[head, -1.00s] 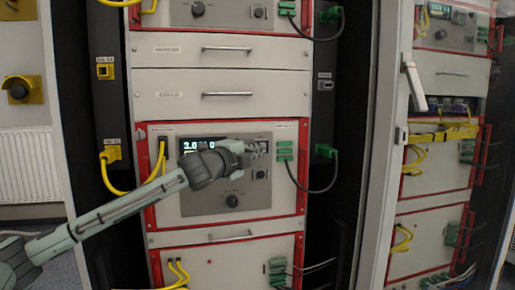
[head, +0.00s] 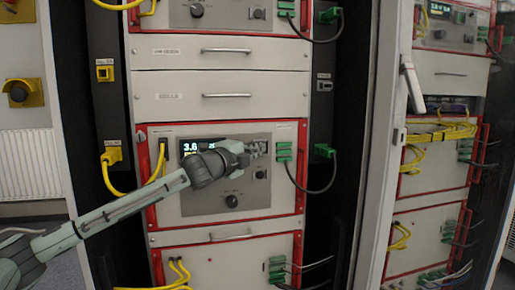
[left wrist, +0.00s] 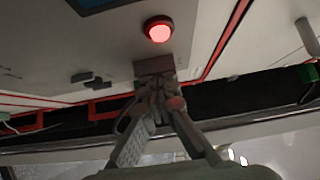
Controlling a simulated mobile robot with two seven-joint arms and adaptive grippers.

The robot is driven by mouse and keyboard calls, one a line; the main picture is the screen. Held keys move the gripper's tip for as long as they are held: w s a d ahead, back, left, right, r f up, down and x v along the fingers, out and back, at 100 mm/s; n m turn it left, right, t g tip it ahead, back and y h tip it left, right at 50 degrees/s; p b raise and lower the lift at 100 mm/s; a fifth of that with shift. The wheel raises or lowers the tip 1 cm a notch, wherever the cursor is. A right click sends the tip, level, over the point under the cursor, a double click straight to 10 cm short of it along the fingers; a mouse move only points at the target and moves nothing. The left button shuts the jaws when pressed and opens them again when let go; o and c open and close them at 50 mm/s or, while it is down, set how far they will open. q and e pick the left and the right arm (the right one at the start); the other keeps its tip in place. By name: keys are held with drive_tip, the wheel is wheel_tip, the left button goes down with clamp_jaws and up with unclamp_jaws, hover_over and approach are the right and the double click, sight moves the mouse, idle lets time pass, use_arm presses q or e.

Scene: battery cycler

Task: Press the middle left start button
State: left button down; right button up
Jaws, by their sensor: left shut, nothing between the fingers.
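The middle unit of the left rack has a grey panel (head: 205,207) with a lit display (head: 190,149) and a dark round knob (head: 231,201). My left gripper (head: 258,148) is shut and empty at the panel's upper right, covering part of it. No start button can be made out there in the head view. In the left wrist view a round button (left wrist: 158,29) glows red on the panel. My left gripper's closed fingertips (left wrist: 155,72) are beside it in that picture; I cannot tell whether they touch the panel. My right gripper is not in view.
Green connectors (head: 284,160) with a dark cable are close right of the gripper. Yellow cables (head: 128,190) hang left of the unit. Red handles frame the unit. Drawers (head: 185,83) lie above. An open glass door and second rack (head: 430,180) stand at right.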

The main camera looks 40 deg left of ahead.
use_arm(q)
drive_tip(key=shift+a+r, duration=0.15)
drive_tip(key=shift+a, duration=0.45)
drive_tip(key=s+d, duration=0.1)
drive_tip(key=s, duration=0.7)
drive_tip(key=shift+d+f, duration=0.2)
drive_tip(key=shift+d, duration=0.15)
idle(0.8)
